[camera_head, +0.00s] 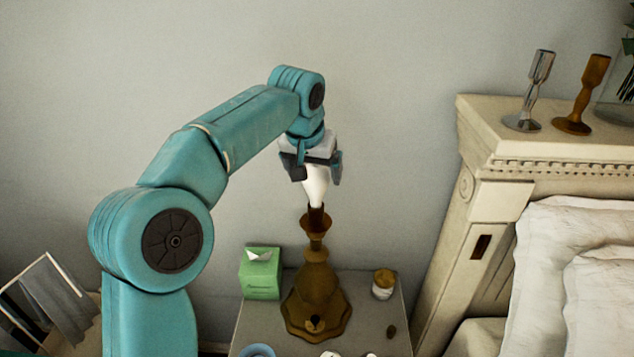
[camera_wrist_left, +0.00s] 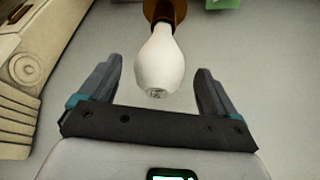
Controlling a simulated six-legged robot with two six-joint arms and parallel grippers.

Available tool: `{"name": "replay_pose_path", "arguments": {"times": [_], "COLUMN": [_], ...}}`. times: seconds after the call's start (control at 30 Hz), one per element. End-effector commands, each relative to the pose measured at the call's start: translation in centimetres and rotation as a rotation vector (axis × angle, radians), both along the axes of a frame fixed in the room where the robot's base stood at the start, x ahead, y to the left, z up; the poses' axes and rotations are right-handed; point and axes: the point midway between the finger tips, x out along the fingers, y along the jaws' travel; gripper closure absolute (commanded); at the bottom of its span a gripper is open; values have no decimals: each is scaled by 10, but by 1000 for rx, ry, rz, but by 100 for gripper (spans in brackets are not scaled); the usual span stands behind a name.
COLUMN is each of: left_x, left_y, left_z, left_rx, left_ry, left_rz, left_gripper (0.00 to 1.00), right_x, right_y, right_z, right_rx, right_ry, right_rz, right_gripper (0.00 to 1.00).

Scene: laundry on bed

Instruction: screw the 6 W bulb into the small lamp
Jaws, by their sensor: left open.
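The small lamp (camera_head: 317,290) is a bronze-brown base with a scalloped foot, standing on the bedside table (camera_head: 370,313). A white bulb (camera_head: 317,187) sits upright at the top of its socket (camera_head: 316,218); any wattage marking is too small to read. My left gripper (camera_head: 311,172) is above the lamp, pointing down, with its fingers open on both sides of the bulb. In the left wrist view the bulb (camera_wrist_left: 160,63) stands between the spread fingers, with a gap on each side, and its narrow end meets the brown socket (camera_wrist_left: 165,10). My right gripper is not in view.
A green tissue box (camera_head: 261,275) stands left of the lamp, and a small jar with a brown lid (camera_head: 383,284) stands right. A blue ring-shaped item (camera_head: 258,351) is at the table's front. Silver (camera_head: 535,90) and brown (camera_head: 585,95) holders stand on the headboard (camera_head: 500,150).

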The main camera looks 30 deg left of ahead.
Motion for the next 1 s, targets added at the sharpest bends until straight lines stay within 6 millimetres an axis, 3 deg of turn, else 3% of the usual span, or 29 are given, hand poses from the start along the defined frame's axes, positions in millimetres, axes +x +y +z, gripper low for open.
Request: {"name": "replay_pose_path", "arguments": {"times": [0.1,0.3,0.63,0.67,0.83,1.0], "left_x": [9,19,21,21,20,20], "left_y": [2,5,5,5,5,5], "left_z": [-21,-40,-43,-43,-43,-43], "left_rx": [0,0,0,0,0,-1], "left_ry": [4,1,-1,-1,0,0], "left_rz": [0,0,0,0,0,-1], "left_gripper": [9,9,9,12,65,66], "right_x": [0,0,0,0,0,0], "right_y": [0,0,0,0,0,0], "right_z": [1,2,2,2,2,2], "right_rx": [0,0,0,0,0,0], "right_ry": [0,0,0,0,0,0], "right_rz": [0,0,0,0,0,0], "right_gripper": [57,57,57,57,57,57]}}
